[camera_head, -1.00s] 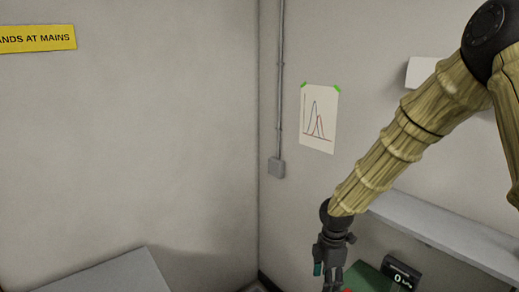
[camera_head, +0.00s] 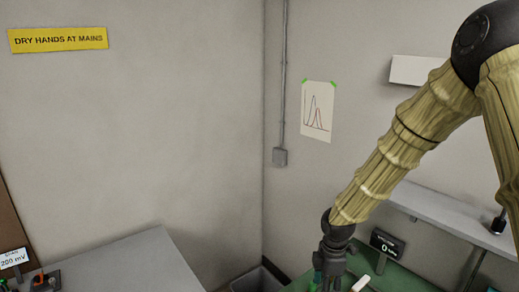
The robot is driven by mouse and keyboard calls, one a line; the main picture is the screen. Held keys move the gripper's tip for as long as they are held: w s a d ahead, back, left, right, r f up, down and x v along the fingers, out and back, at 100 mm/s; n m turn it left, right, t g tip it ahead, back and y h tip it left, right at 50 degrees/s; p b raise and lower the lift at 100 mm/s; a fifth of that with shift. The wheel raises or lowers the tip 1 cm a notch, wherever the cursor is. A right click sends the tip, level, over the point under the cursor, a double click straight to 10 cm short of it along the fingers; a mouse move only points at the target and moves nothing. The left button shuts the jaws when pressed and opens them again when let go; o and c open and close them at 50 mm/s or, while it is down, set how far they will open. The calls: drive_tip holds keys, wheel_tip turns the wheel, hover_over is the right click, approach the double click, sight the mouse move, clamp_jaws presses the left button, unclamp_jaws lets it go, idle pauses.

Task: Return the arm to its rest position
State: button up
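My arm (camera_head: 390,155) reaches down from the upper right, with tan segments and dark joints. My gripper (camera_head: 328,278) hangs at its lower end near the bottom edge, over or beside a green surface (camera_head: 410,272). The fingers are small, dark and partly cut off by the frame, so I cannot tell whether they are open or hold anything. Something green shows by the fingers.
A small dark display (camera_head: 387,244) reading 0 stands behind my gripper. A grey shelf (camera_head: 440,210) runs along the right wall. A grey bench (camera_head: 120,262) is at lower left, with a 200 mV display (camera_head: 12,259). A bin (camera_head: 258,279) stands in the corner.

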drive_tip(key=s+a+f+m+y, duration=0.1)
drive_tip(key=s+f+m, duration=0.3)
drive_tip(key=s+f, duration=0.4)
drive_tip(key=s+f+m, duration=0.4)
drive_tip(key=s+f, duration=0.1)
drive_tip(key=f, duration=0.5)
drive_tip(key=s+d+f+m, duration=0.2)
drive_tip(key=s+f+m, duration=0.15)
drive_tip(key=s, duration=0.35)
drive_tip(key=s+d+f+m+h, duration=0.1)
drive_tip(key=s+f+m, duration=0.25)
drive_tip(key=s, duration=0.35)
drive_tip(key=s+d+f+m, duration=0.2)
drive_tip(key=s+m, duration=0.2)
drive_tip(key=s, duration=0.3)
wheel_tip(320, 180, down, 10)
drive_tip(key=b, duration=1)
drive_tip(key=shift+s+f, duration=0.15)
drive_tip(key=shift+s, duration=0.1)
drive_tip(key=shift+s+d, duration=0.1)
